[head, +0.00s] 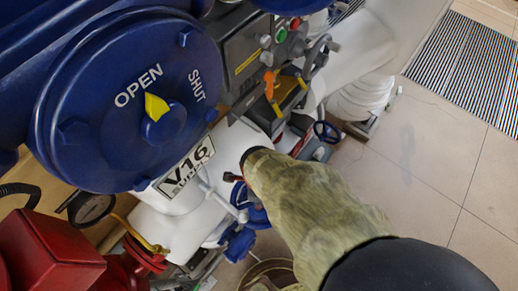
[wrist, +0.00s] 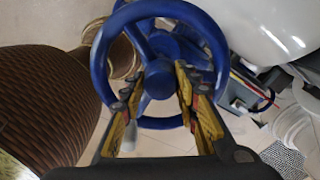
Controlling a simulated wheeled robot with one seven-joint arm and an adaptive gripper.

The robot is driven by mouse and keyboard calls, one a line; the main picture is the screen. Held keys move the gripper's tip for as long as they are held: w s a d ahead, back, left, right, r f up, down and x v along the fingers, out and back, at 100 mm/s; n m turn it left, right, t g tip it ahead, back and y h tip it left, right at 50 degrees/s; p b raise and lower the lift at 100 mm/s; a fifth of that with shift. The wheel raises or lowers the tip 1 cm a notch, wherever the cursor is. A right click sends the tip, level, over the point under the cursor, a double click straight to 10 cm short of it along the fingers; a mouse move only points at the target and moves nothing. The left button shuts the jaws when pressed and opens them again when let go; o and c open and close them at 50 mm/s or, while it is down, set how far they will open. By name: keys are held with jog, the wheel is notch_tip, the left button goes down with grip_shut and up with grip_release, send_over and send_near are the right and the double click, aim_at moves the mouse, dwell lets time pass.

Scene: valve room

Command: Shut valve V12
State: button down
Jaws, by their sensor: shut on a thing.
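In the wrist view, a blue handwheel (wrist: 216,48) with a central hub fills the upper middle. My gripper (wrist: 158,78) has its two yellow-and-black fingers on either side of the wheel's lower part, shut on it. The exact contact is hard to make out. In the head view, my sleeved arm hides most of the gripper, and part of a blue handwheel (head: 257,214) shows beside it. No V12 label is readable. The readable plate (head: 187,166) says V16 SUMP, under a big blue housing (head: 85,110) whose yellow pointer (head: 156,106) points toward OPEN.
A smaller blue handwheel (head: 327,131) and a control box with levers (head: 270,60) stand beyond my arm. A red fitting (head: 45,250) and a gauge (head: 90,207) are at lower left. A brown ribbed object (wrist: 50,100) is close on the left. Tiled floor (head: 420,160) is clear at right.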

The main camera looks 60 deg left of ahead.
jog(key=c, duration=1.6)
grip_release()
notch_tip(320, 180, up, 12)
